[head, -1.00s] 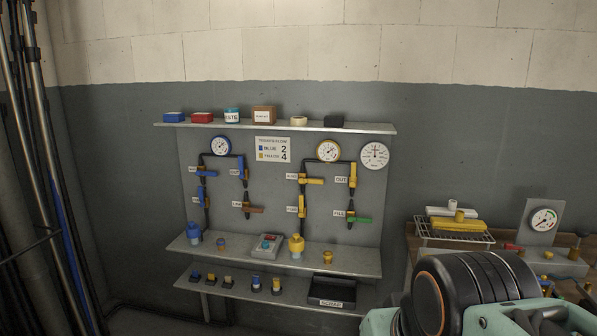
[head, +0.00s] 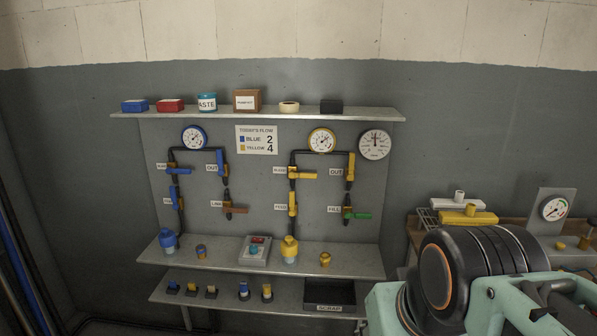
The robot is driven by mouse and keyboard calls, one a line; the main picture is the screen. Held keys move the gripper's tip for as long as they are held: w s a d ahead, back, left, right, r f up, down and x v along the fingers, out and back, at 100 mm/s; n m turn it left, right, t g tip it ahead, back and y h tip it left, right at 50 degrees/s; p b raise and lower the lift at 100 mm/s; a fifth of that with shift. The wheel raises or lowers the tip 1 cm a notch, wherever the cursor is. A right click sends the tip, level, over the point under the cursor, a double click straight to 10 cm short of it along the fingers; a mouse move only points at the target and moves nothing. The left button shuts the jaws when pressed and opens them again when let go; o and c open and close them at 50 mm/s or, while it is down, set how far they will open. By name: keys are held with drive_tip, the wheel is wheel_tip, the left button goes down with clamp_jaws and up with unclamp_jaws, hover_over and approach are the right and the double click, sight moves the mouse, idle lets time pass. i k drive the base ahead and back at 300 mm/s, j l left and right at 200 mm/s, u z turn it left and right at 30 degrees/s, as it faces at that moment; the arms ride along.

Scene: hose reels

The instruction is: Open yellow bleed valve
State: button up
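The yellow circuit hangs on the grey wall panel (head: 260,215), with a yellow-rimmed gauge (head: 322,140) on top. Its upper left valve (head: 303,174) has a yellow handle lying level, pointing right, beside a small label too small to read for sure, possibly "BLEED". The yellow OUT valve (head: 350,168) and the lower left yellow valve (head: 292,204) have upright handles. The blue circuit's upper left valve (head: 184,171) also has a level handle. My gripper is not in view; only my arm links show at lower right, apart from the panel.
A green-handled valve (head: 357,215) and a brown-handled valve (head: 236,209) sit lower on the panel. The middle shelf (head: 345,261) below juts out, holding a yellow fitting (head: 289,248) and a control box (head: 255,250). A scrap tray (head: 330,308) sits lower. A bench with a gauge (head: 554,208) stands right.

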sight(307, 175)
drive_tip(key=i+j+z, duration=0.2)
drive_tip(key=i+j, duration=0.2)
drive_tip(key=i+j+z, duration=0.15)
drive_tip(key=i+j, duration=0.2)
drive_tip(key=i+j+z, duration=0.2)
drive_tip(key=j, duration=0.4)
drive_tip(key=i, duration=0.1)
